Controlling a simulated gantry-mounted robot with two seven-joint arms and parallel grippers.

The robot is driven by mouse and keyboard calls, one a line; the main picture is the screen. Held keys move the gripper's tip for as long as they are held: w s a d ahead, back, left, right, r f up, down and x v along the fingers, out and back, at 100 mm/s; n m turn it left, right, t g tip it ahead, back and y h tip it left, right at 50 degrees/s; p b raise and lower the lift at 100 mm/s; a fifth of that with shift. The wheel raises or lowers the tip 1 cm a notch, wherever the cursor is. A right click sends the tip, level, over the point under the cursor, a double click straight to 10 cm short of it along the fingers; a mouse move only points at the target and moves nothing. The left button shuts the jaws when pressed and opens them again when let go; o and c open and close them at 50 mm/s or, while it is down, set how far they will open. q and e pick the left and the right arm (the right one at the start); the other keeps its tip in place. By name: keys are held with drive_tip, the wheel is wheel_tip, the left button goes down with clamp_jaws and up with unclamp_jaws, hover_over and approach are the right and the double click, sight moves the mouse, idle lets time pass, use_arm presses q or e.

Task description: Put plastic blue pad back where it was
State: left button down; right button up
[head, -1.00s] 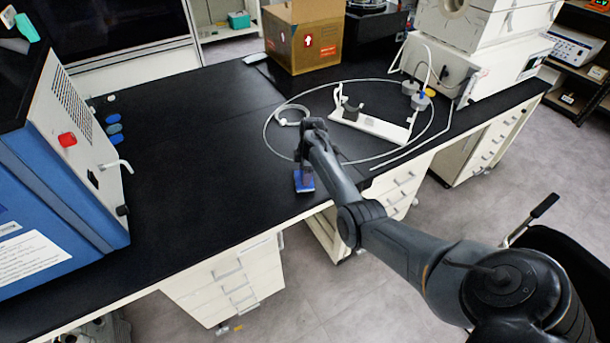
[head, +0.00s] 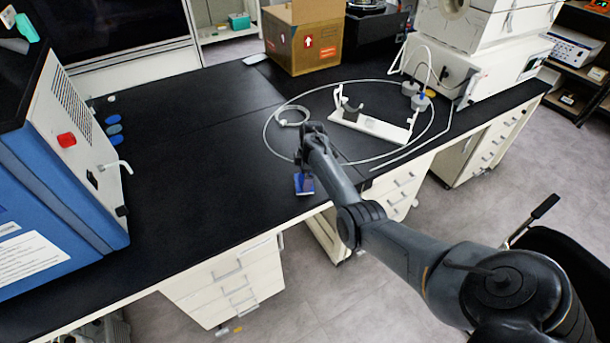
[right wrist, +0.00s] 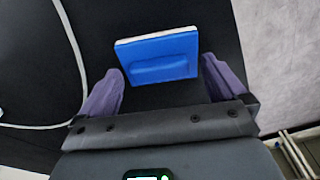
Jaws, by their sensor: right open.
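The plastic blue pad (head: 304,184) lies near the front edge of the black bench. It also shows in the right wrist view (right wrist: 160,58) as a blue block with a pale far edge and a raised blue grip on it. My right gripper (right wrist: 165,88) is open, its two purple-grey fingers on either side of the pad's near part, with gaps between them and the pad. In the head view my right gripper (head: 308,150) is just beyond the pad, over the bench. My left gripper is not in view.
A white tube (head: 266,137) loops over the bench around a white stand (head: 375,125). A cardboard box (head: 303,40) stands at the back. A blue machine (head: 60,190) with a red button is at the left. The middle-left bench top (head: 200,150) is clear.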

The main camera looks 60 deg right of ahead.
wheel_tip(320, 180, up, 12)
drive_tip(key=s+p, duration=0.1)
drive_tip(key=p, duration=0.1)
drive_tip(key=s+a+f+m+h, duration=0.1)
drive_tip(key=s+a+f, duration=0.3)
drive_tip(key=a, duration=0.3)
drive_tip(key=s+a+f+m+h, duration=0.1)
drive_tip(key=s+a+f+h, duration=0.15)
drive_tip(key=a, duration=0.45)
drive_tip(key=s+a+f+m+h, duration=0.1)
drive_tip(key=s+a+f, duration=0.3)
drive_tip(key=a, duration=0.3)
drive_tip(key=s+a+r+m+t+y, duration=0.1)
drive_tip(key=s+a+r+y, duration=0.1)
drive_tip(key=s+a, duration=0.5)
drive_tip(key=s+a+r+m+t+y, duration=0.1)
drive_tip(key=s+a+y, duration=0.1)
drive_tip(key=s+a, duration=0.5)
drive_tip(key=a, duration=0.6)
drive_tip(key=shift+r+m+t, duration=0.3)
drive_tip(key=shift+r+m, duration=0.1)
drive_tip(key=shift+d, duration=0.1)
wheel_tip(320, 180, up, 29)
drive_tip(key=p, duration=2.8)
drive_tip(key=shift+f+p, duration=0.2)
drive_tip(key=shift+p, duration=0.15)
